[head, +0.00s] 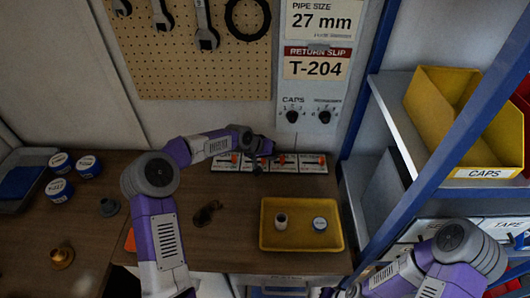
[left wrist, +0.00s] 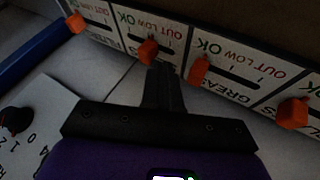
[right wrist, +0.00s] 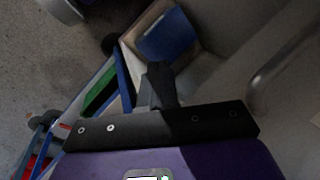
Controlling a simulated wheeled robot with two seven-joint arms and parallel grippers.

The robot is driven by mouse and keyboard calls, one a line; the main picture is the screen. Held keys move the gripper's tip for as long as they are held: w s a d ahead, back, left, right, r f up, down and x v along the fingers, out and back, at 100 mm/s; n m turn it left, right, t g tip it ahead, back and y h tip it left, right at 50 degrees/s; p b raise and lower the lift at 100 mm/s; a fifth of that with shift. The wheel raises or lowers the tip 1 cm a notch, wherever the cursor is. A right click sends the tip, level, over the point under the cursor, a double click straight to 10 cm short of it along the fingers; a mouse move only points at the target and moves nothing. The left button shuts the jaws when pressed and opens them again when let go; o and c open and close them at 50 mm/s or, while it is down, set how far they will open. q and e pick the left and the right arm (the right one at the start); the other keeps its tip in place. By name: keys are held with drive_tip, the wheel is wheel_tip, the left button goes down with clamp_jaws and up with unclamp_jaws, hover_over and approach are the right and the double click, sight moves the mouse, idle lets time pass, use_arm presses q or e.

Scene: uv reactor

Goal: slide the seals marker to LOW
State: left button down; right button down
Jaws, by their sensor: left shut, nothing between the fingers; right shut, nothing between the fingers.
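A row of white stock cards (head: 313,166) with orange markers stands at the back of the bench, below the pegboard. The left wrist view shows OUT, LOW and OK on the cards and orange markers (left wrist: 147,50) and (left wrist: 198,70). One card there seems to read GREASE (left wrist: 236,84); I cannot pick out the seals name for certain. My left gripper (left wrist: 162,72) is shut and empty, its fingertips close in front of the cards between two markers. Contact is unclear. My right gripper (right wrist: 160,75) is shut and empty, away from the cards.
A yellow tray (head: 265,242) with two small containers lies on the bench near the cards. Knobs (head: 324,116) sit on the panel above them. A blue-framed shelf with a yellow CAPS bin (head: 455,100) stands at right. Several small jars stand at left.

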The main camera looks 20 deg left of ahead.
sight(282, 160)
use_arm(q)
drive_tip(key=shift+x, duration=1.05)
drive_tip(key=shift+w, duration=0.1)
drive_tip(key=shift+w+d+b, duration=0.2)
drive_tip(key=shift+d+b, duration=0.15)
drive_tip(key=shift+d, duration=0.4)
drive_tip(key=shift+r, duration=0.1)
